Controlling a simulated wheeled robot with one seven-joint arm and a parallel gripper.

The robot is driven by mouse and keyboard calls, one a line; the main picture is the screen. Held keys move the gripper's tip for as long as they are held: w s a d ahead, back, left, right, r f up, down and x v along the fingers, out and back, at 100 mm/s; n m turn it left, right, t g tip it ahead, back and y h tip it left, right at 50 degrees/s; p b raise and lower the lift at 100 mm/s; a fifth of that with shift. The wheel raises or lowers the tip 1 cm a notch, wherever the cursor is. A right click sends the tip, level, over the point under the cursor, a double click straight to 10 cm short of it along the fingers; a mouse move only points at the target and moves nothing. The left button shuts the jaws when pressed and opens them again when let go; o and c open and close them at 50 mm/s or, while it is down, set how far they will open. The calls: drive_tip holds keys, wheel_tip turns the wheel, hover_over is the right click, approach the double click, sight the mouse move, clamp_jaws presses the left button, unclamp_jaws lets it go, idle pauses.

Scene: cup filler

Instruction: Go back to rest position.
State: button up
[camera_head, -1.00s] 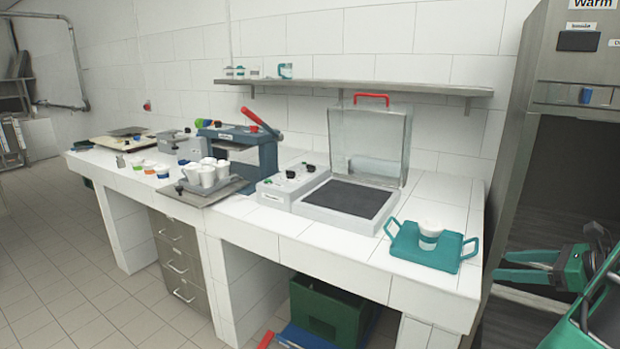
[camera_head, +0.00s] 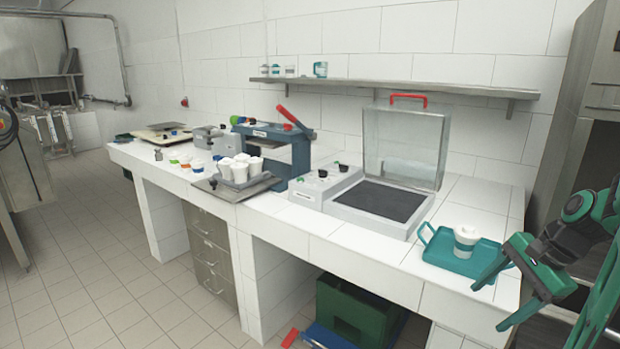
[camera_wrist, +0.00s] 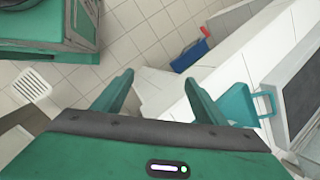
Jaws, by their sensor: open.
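My gripper (camera_head: 497,300) is at the right of the head view, in front of the counter's right end. Its green fingers are apart with nothing between them. In the wrist view my gripper (camera_wrist: 155,88) is also open and empty, over the floor and the counter's front edge. The teal tray (camera_head: 453,255) lies on the counter's right end, to the left of and behind my gripper. A white cup with a teal band (camera_head: 466,238) stands upright on it. The tray's handle end shows in the wrist view (camera_wrist: 240,105).
A machine with a raised clear lid (camera_head: 405,145) stands mid-counter. A blue press (camera_head: 270,145) and a rack of white cups (camera_head: 240,170) are to its left. A tall steel cabinet (camera_head: 578,130) is at the right. A green crate (camera_head: 355,310) sits under the counter. The floor at left is clear.

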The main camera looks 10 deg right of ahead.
drive_tip(key=s+a+r+n+g+h, duration=0.3)
drive_tip(key=s+a+n, duration=0.5)
drive_tip(key=s+n, duration=0.3)
drive_tip(key=shift+s+a+n+g, duration=0.3)
drive_tip(key=shift+s+n, duration=0.1)
